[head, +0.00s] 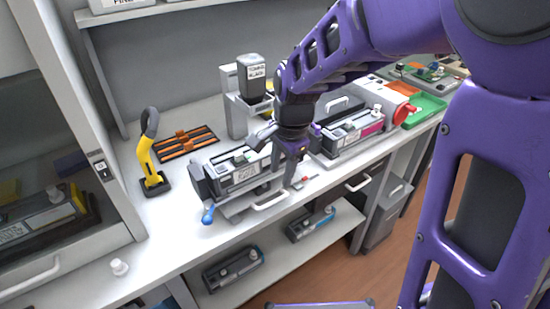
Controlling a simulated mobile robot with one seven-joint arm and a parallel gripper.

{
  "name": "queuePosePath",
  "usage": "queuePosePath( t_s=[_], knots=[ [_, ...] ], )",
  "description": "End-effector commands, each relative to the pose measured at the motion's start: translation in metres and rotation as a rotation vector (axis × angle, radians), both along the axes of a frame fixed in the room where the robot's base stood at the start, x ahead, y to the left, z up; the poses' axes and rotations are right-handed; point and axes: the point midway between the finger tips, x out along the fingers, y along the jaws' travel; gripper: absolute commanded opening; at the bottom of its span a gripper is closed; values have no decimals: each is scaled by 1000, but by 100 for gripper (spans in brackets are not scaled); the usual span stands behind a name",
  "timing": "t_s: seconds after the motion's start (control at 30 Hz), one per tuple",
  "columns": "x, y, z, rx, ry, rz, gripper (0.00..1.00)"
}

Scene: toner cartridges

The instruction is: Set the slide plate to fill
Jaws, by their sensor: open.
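A grey toner cartridge (238,170) with a pale label lies in a cradle on the white bench, left of my gripper. A light plate with a white bar handle (270,201) shows at the front of this cradle; I take it for the slide plate, but cannot read any fill mark. A blue knob (208,215) is at the cradle's front left corner. My gripper (278,160) is open above the right end of the cradle, pointing down. It partly hides that end, and I cannot tell whether it touches anything. A small red-tipped part (306,180) lies just right of it.
A toner bottle (252,75) stands in a holder behind. A second cartridge with a magenta label (352,132) sits at right, near a red round part (400,114). A yellow tool (151,160) and orange-striped rack (187,142) are at left. The bench's front left is mostly clear.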

Motion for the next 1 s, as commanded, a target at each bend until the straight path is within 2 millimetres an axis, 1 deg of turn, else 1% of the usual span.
queuePosePath(
  t_s=[0.03,0.1,0.3,0.5,0.7,1.0],
  knots=[
    [1,1,-17,-1,1,0,45],
    [3,2,-29,-1,1,0,45],
    [9,6,-63,1,-1,0,45],
    [13,9,-88,0,-2,0,45],
    [15,10,-99,0,-2,0,45],
    [16,10,-100,0,-2,0,45]
  ],
)
